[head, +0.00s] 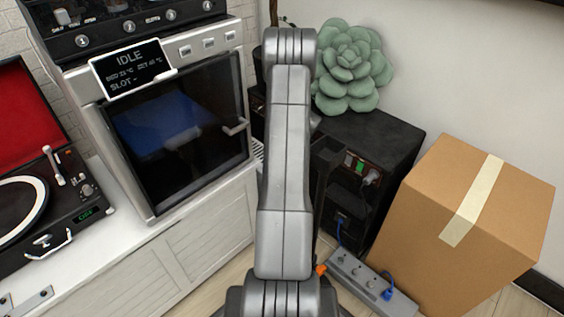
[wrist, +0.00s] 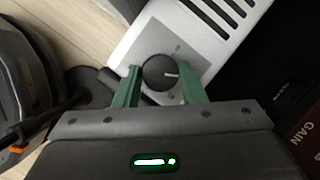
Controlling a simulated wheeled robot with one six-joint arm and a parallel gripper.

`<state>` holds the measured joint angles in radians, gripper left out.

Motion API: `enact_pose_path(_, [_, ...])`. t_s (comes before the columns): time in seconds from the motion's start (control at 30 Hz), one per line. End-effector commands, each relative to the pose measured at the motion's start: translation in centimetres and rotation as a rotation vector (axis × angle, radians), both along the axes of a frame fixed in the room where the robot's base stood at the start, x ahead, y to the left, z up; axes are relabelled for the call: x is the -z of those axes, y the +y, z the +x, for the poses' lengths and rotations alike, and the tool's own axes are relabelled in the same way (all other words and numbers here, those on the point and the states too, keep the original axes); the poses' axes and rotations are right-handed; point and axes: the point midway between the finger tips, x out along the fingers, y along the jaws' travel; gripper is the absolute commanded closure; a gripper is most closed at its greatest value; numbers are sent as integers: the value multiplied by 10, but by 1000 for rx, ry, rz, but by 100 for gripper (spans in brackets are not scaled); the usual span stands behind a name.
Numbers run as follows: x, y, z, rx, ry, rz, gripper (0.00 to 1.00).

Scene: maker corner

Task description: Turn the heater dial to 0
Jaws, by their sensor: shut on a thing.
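The heater dial (wrist: 158,73) is a round black knob with a short white pointer line toward the right of the wrist view. It sits on a grey plate on the white heater (wrist: 150,35), which has dark slots at its upper right. Marks around the dial are too small to read. My gripper (wrist: 160,68) has its two green fingers on either side of the knob and is shut on it. In the head view my arm hides the gripper and the dial.
A black cabinet (head: 385,140) with a succulent (head: 348,70) stands behind my arm. A cardboard box (head: 475,220) and a power strip (head: 365,280) are to the right. An oven-like machine (head: 180,125) and a turntable (head: 50,205) are on the white cabinet (head: 195,240) at left.

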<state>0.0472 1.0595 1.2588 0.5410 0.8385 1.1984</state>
Motion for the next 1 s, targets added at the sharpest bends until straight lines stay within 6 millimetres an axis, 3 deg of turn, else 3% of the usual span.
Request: enact_pose_path(1.0, [0, 1, 7, -901, -1, -1, 86])
